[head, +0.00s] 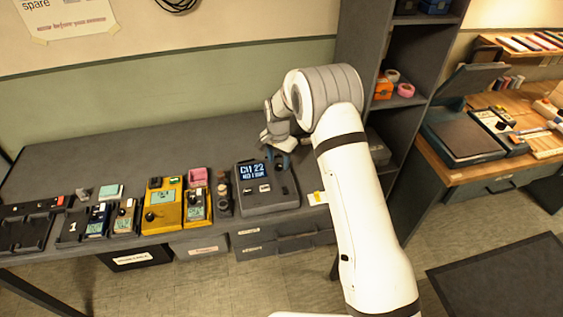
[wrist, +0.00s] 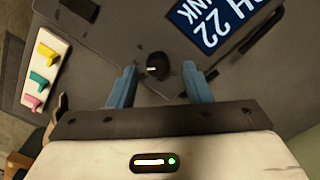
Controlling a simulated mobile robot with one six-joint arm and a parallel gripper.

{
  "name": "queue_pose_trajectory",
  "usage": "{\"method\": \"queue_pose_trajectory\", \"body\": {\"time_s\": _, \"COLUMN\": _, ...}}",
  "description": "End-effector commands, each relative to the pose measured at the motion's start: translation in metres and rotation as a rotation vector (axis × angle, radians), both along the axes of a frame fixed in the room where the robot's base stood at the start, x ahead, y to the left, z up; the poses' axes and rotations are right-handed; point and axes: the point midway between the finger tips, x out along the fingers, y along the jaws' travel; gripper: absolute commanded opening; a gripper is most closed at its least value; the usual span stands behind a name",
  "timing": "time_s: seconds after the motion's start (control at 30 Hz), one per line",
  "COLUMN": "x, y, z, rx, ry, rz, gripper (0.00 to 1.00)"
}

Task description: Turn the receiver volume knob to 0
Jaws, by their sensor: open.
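The receiver (head: 266,202) is a dark grey box on the bench in the head view, with a lit blue screen (head: 254,170) reading CH 22. Part of its top face and the blue screen (wrist: 203,22) show in the wrist view. A round black knob (wrist: 158,66) with a short white mark stands on that face; I cannot read its setting. My gripper (wrist: 159,76) is open, its blue fingers on either side of the knob with gaps visible. In the head view my gripper (head: 279,158) is over the receiver's far right part, and the knob cannot be made out.
A white card with coloured hooks (wrist: 41,73) lies left in the wrist view. A dark shelf (head: 352,60) rises right of the bench. The bench's back left (head: 110,155) is clear.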

Motion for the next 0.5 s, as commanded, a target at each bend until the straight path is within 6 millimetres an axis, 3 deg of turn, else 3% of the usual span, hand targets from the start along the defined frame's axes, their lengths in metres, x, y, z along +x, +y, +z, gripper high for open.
{"method": "queue_pose_trajectory", "body": {"time_s": 0.3, "x": 0.003, "y": 0.0, "z": 0.051, "rx": 0.001, "ry": 0.0, "rz": 0.0, "gripper": 0.45}}
{"method": "queue_pose_trajectory", "body": {"time_s": 0.5, "x": 0.003, "y": 0.0, "z": 0.065, "rx": 0.0, "ry": 0.002, "rz": 0.0, "gripper": 0.45}}
